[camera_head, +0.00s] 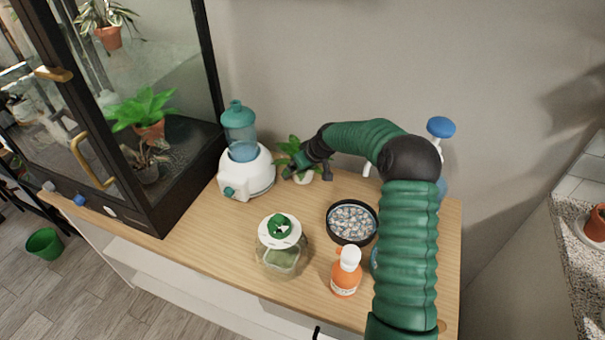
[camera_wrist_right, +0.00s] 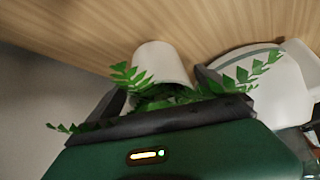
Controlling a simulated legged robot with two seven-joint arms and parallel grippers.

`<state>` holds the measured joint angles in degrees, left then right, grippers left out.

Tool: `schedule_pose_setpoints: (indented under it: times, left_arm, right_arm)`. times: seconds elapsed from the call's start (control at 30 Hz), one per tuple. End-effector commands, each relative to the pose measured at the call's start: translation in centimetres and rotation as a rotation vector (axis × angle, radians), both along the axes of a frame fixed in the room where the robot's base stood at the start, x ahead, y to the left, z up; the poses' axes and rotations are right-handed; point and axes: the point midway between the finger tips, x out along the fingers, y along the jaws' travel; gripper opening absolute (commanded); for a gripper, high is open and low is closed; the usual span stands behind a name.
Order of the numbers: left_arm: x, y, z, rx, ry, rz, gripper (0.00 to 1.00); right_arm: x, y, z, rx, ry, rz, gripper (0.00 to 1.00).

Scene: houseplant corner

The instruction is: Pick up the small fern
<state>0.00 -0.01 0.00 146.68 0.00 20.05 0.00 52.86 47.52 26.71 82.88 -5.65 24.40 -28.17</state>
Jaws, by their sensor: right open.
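The small fern (camera_head: 290,147), a green leafy plant in a white pot, stands on the wooden table near the back wall. In the right wrist view its white pot (camera_wrist_right: 160,62) and green fronds (camera_wrist_right: 150,97) show beyond the gripper's edge. My right gripper (camera_head: 307,175) is open at the plant, with one finger on each side of the pot. Part of the foliage is hidden behind the gripper body. I cannot tell whether the fingers touch the pot. My left gripper is not in view.
A white-and-teal humidifier (camera_head: 246,172) stands just left of the fern. A round dark tray of pebbles (camera_head: 352,241), a glass jar (camera_head: 281,260) and an orange spray bottle (camera_head: 346,278) stand nearer the front. A glass plant cabinet (camera_head: 215,75) is at left.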

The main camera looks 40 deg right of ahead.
Motion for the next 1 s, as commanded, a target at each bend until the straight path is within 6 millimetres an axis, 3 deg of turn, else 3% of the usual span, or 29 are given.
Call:
schedule_pose_setpoints:
  times: [0.1, 0.33, 0.9, 1.0]
  left_arm:
    - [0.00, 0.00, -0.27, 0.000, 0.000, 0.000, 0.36]
    - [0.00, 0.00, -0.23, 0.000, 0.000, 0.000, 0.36]
    - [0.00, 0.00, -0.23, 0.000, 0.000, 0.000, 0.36]
    - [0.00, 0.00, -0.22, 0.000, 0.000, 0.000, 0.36]
  right_arm:
    - [0.85, -0.13, -1.19, -0.001, -0.002, -0.001, 0.95]
    - [0.89, -0.10, -1.18, -0.002, -0.002, -0.001, 0.94]
    - [0.87, -0.19, -1.23, -0.001, -0.002, -0.001, 0.19]
    - [0.89, -0.22, -1.15, -0.001, -0.003, -0.002, 0.16]
